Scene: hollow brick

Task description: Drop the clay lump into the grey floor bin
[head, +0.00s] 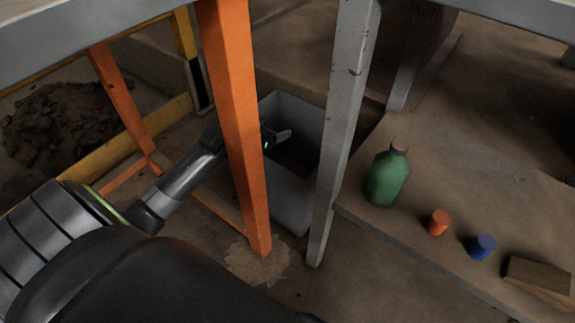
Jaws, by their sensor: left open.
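The grey floor bin (290,203) stands on the floor behind an orange post, between that post and a grey post. Its inside is dark, and I cannot make out a clay lump in it or elsewhere. My left gripper (281,136) is over the bin's opening, partly hidden by the orange post. It is open, and no object shows between its fingers. My right gripper is not in view.
The orange post (238,120) and grey post (345,120) stand close around the bin. A table (470,190) at right holds a green bottle (387,178), an orange cylinder (438,222), a blue cylinder (482,246) and a wooden block (538,275). Dark rubble (65,125) lies at far left.

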